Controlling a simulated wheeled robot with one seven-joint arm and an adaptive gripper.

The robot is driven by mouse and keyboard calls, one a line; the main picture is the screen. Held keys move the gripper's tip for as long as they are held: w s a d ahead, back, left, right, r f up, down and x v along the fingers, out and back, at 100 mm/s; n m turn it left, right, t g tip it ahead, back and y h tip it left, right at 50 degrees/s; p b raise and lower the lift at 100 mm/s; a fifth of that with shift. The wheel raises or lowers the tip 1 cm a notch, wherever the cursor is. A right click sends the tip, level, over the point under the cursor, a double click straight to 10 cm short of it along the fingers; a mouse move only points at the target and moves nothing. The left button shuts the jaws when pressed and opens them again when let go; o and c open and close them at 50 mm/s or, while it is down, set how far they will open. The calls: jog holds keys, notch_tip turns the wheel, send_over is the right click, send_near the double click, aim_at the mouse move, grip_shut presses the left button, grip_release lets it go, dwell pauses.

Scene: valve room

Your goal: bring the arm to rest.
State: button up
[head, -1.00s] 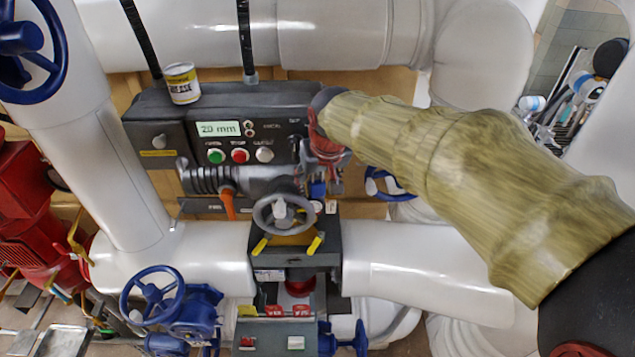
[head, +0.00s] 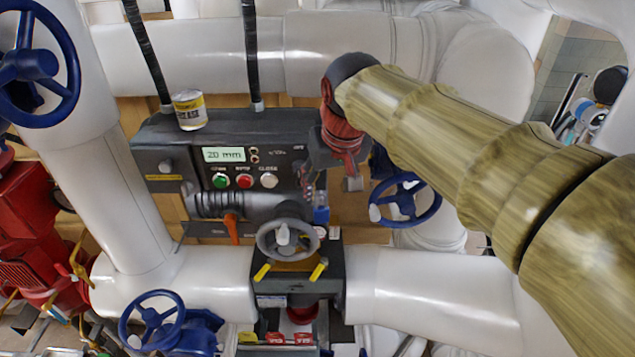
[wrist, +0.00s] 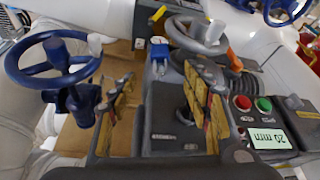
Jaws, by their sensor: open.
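My arm, in a tan sleeve, reaches in from the right in the head view. My gripper (head: 316,185) hangs beneath its red and dark wrist, in front of the right end of the dark control box (head: 180,138). In the wrist view the two fingers of my gripper (wrist: 162,88) stand wide apart with nothing between them. They point toward the grey handwheel (wrist: 197,36), which also shows in the head view (head: 287,240). I cannot tell how far the fingertips are from the box.
The box has a "20 mm" display (head: 223,154) and green, red and white buttons. A can (head: 189,110) stands on top. A blue handwheel (head: 405,201) is close to the right of my gripper. White pipes (head: 435,285) surround the box. Red machinery (head: 35,235) stands at left.

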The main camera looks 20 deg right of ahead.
jog(key=s+f+b, duration=0.9)
jog(key=f+b, duration=0.1)
jog(key=f, duration=0.4)
jog(key=s+f+t+b, duration=0.1)
jog(key=s+f+b, duration=0.8)
jog(key=f, duration=0.6)
jog(key=shift+s+n+b, duration=0.3)
jog(key=shift+b, duration=0.1)
jog(key=shift+f, duration=0.1)
